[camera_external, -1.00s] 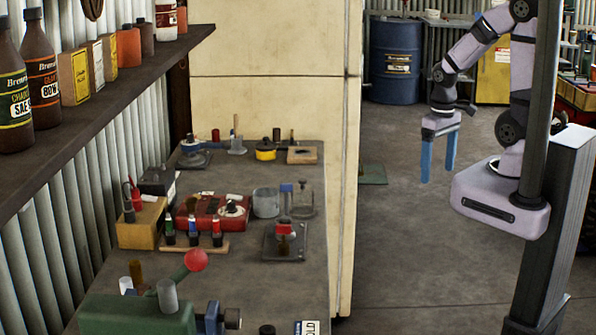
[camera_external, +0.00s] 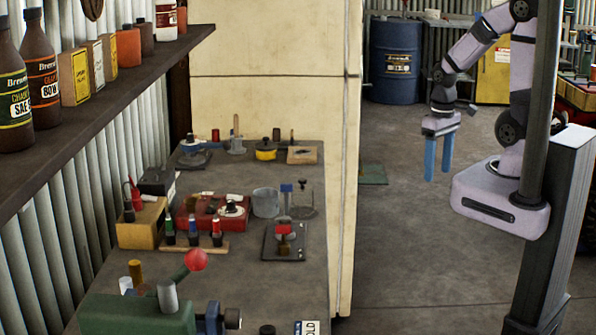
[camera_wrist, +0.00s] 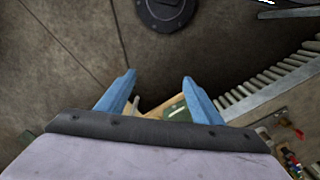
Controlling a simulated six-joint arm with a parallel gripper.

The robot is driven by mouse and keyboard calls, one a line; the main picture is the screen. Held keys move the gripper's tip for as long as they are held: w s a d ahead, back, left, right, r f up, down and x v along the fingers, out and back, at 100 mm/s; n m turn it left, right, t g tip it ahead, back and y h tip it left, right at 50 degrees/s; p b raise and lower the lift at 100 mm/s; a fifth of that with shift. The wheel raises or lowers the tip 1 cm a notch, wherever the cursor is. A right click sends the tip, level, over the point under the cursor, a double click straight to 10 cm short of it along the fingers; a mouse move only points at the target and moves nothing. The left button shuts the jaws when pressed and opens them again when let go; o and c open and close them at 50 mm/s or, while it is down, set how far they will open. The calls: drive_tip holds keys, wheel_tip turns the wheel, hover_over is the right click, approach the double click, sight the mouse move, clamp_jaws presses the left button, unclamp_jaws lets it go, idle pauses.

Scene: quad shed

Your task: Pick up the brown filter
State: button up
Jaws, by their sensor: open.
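My gripper (camera_external: 437,178) hangs over open floor at the right, well away from the bench. Its two blue fingers point down, and in the wrist view they stand apart with nothing between the tips (camera_wrist: 159,79). A small upright brown cylinder (camera_external: 135,271) stands at the near left of the bench, beside a white cylinder (camera_external: 126,285); it may be the brown filter. A smaller brown piece (camera_external: 284,249) shows below a red block on a dark plate, so I cannot be sure which is the filter. Neither can be made out in the wrist view.
The grey bench (camera_external: 240,280) is crowded: a red case (camera_external: 200,215), a grey cup (camera_external: 266,203), a green vise with a red-knobbed lever (camera_external: 196,260). A shelf (camera_external: 110,100) of bottles overhangs its left. A tall cream cabinet (camera_external: 270,110) stands behind. The floor between bench and arm is clear.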

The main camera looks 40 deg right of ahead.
drive_tip(key=shift+c, duration=1.3)
